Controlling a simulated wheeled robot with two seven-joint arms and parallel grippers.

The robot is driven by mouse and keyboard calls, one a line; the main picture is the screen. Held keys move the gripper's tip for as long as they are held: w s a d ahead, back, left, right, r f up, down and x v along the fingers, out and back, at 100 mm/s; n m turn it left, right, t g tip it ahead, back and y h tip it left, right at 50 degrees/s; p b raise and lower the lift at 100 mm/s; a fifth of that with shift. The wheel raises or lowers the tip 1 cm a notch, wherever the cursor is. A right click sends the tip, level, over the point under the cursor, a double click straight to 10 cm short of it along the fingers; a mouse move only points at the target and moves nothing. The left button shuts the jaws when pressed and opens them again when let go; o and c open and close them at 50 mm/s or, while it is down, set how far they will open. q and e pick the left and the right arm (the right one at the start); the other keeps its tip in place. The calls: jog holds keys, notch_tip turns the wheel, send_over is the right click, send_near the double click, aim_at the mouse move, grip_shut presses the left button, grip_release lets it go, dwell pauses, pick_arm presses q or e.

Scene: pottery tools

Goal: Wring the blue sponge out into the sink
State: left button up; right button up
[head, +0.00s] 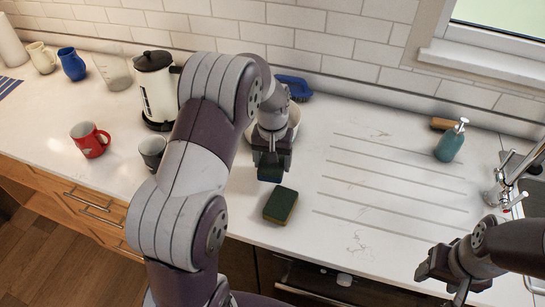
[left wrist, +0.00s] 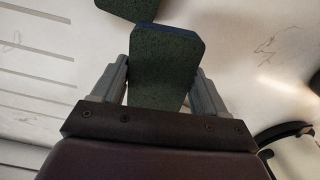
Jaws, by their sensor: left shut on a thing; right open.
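The blue sponge (head: 270,174) is in my left gripper (head: 271,160), just above the counter. In the left wrist view the same sponge (left wrist: 162,65) shows a dark green face and a thin blue edge, between the two fingers (left wrist: 160,85). A second sponge (head: 280,205), dark green on top with a yellowish side, lies on the counter just in front of it; its end (left wrist: 130,7) shows at the top of the left wrist view. My right gripper (head: 436,285) is open and empty near the counter's front edge. The sink (head: 534,200) is only partly in view at the right edge.
A chrome faucet (head: 503,187) stands by the sink. The grooved counter (head: 375,180) between left gripper and sink is clear.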

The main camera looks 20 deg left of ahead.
aim_at(273, 171)
pick_arm(q)
jog(key=shift+f+b, duration=1.1)
jog(key=shift+f, duration=1.1)
jog(key=shift+c, duration=0.6)
jog(key=shift+s+d+f, duration=0.1)
jog(key=shift+s+f, duration=0.25)
jog(key=shift+s, duration=0.05)
jog(key=shift+o, duration=0.4)
jog(key=shift+f, duration=0.1)
jog(key=o, duration=0.5)
jog(key=shift+o, duration=0.2)
jog(key=shift+w, duration=0.4)
jog(key=shift+r, duration=0.2)
